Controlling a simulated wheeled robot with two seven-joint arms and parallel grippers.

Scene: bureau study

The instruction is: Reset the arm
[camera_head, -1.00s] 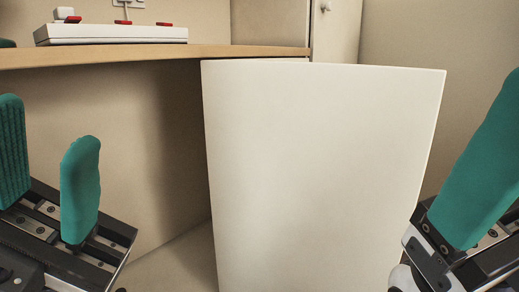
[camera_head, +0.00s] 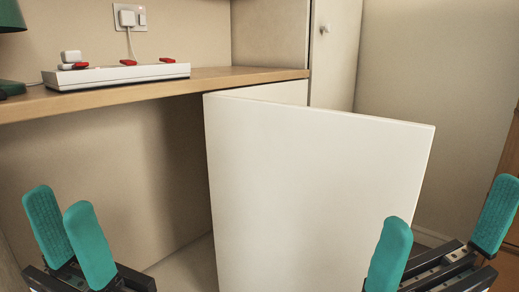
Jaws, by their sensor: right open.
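My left gripper (camera_head: 58,200) is low at the left of the head view, with its two teal fingers pointing up. There is a gap between them and nothing in it. My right gripper (camera_head: 451,203) is low at the right, its teal fingers wide apart and empty. Its left finger overlaps the lower right part of a white cabinet door panel (camera_head: 315,190) in the picture. I cannot tell whether they touch. The arms behind both grippers are mostly out of view.
The white door stands swung out in the middle, below a wooden desk top (camera_head: 215,80). On the desk lies a white power strip (camera_head: 115,74) with red switches, beside a green lamp (camera_head: 11,20). A wall socket (camera_head: 131,17) is above. Open space lies under the desk at left.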

